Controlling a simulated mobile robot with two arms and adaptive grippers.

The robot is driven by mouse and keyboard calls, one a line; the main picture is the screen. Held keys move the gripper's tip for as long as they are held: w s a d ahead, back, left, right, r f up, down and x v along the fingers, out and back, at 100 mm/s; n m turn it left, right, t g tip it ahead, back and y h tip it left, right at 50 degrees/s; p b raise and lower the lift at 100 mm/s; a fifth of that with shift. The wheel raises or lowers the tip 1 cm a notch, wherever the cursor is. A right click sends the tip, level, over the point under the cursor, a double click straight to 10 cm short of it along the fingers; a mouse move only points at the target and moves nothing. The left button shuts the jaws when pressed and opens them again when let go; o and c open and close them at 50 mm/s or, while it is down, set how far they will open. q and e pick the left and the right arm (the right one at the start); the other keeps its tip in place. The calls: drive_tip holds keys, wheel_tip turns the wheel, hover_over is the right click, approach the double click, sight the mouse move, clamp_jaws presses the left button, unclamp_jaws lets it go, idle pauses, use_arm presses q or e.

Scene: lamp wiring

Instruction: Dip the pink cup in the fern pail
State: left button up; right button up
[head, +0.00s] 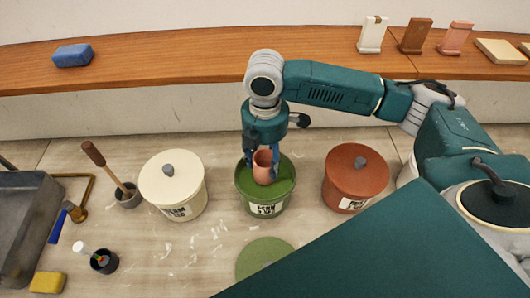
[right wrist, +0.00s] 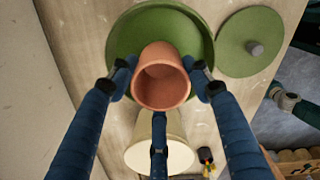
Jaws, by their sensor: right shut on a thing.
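The pink cup (head: 262,167) is a small terracotta-pink tumbler, held roughly upright with its mouth up. My right gripper (head: 262,155) is shut on it, and the right wrist view shows blue fingers on both sides of the cup (right wrist: 162,78). The fern pail (head: 265,207) is green with a white label and stands open, filled with green. The cup is over the pail's opening; I cannot tell whether its bottom touches the green surface. The pail also shows behind the cup in the right wrist view (right wrist: 118,45).
The fern pail's green lid (head: 264,257) lies on the table in front. A lidded cream pail (head: 174,190) stands left and a lidded red-brown pail (head: 355,182) right. A grey tray (head: 25,225), a yellow sponge (head: 48,282) and a brush pot are farther left.

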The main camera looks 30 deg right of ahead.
drive_tip(key=shift+f, duration=0.8)
wheel_tip(320, 180, down, 4)
drive_tip(key=shift+f+b, duration=0.2)
drive_tip(key=shift+b, duration=0.65)
drive_tip(key=shift+f, duration=0.25)
use_arm(q)
drive_tip(key=shift+a+f, duration=0.3)
drive_tip(key=shift+f, duration=0.6)
drive_tip(key=shift+s, duration=0.1)
use_arm(e)
drive_tip(key=shift+r, duration=0.1)
